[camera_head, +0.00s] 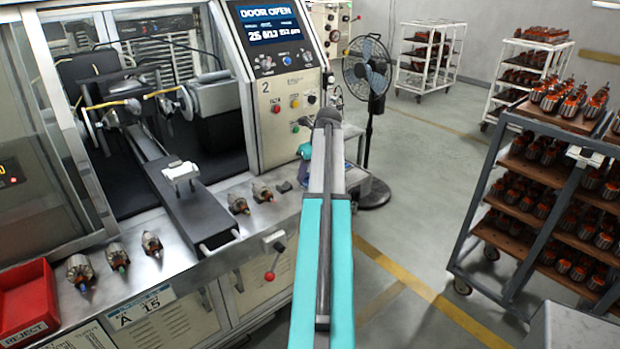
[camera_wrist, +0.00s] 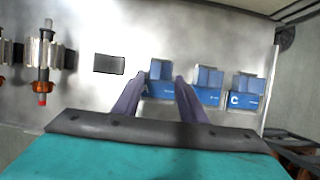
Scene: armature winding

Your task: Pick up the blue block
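Three blue blocks or small boxes stand in a row in the wrist view: a left one (camera_wrist: 160,72), a middle one (camera_wrist: 208,80) and a right one (camera_wrist: 245,88) marked with a white C. My gripper (camera_wrist: 160,77) is open, with its two dark fingers apart. The left blue block shows between the fingertips; I cannot tell whether they touch it. In the head view my teal arm covers my gripper and most of the area around the blocks.
A small dark block (camera_wrist: 109,64) and an armature (camera_wrist: 44,55) lie left of my gripper on the metal ledge. The winding machine (camera_head: 285,110) stands behind. A red reject bin (camera_head: 27,300) is at far left. A fan (camera_head: 368,75) and a loaded rack (camera_head: 500,235) stand to the right.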

